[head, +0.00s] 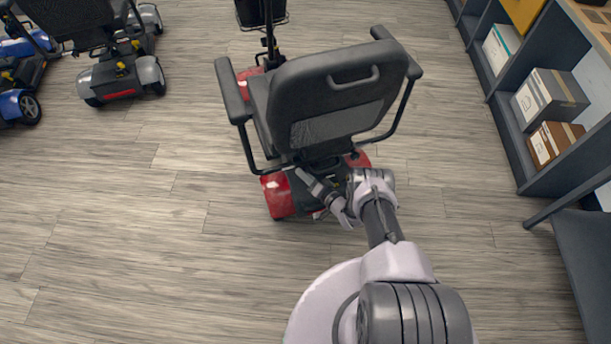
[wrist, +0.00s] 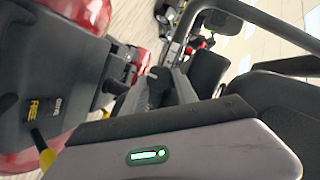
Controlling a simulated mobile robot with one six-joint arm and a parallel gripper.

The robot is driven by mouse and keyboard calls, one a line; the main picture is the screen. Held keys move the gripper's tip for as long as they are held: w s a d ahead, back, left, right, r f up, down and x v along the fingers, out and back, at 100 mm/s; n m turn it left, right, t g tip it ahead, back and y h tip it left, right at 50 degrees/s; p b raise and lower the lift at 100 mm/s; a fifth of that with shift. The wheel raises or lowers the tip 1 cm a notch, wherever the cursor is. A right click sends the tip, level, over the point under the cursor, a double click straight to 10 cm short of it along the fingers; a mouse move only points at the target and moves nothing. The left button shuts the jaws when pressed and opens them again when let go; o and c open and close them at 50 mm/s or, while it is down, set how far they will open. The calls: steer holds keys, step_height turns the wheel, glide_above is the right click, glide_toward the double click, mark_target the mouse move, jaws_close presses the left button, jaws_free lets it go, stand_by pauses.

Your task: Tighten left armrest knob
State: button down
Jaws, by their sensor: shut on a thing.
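A red scooter (head: 279,196) stands with its back to me, its black seat (head: 340,85) above it. The left armrest (head: 232,92) is down, and its bent tube (head: 247,150) runs in under the seat. My gripper (head: 291,168) reaches to the inner end of that tube, low at the left of the seat back. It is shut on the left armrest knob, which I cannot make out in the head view. In the wrist view the gripper housing (wrist: 180,155) with a green light fills the bottom, and the fingertips and their grip are not clear.
The wrist view shows the scooter's dark rear cover (wrist: 50,70) with a yellow lever (wrist: 42,148) close by. Other scooters (head: 120,75) stand at the upper left. A shelf with boxes (head: 550,100) and a bench (head: 585,260) line the right. The floor at left is clear.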

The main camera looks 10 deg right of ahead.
steer(key=c, duration=1)
jaws_free()
steer(key=shift+o, duration=0.2)
steer(key=p+v, duration=0.5)
steer(key=v, duration=1.2)
steer(key=shift+s+p, duration=0.25)
steer(key=shift+p, duration=0.15)
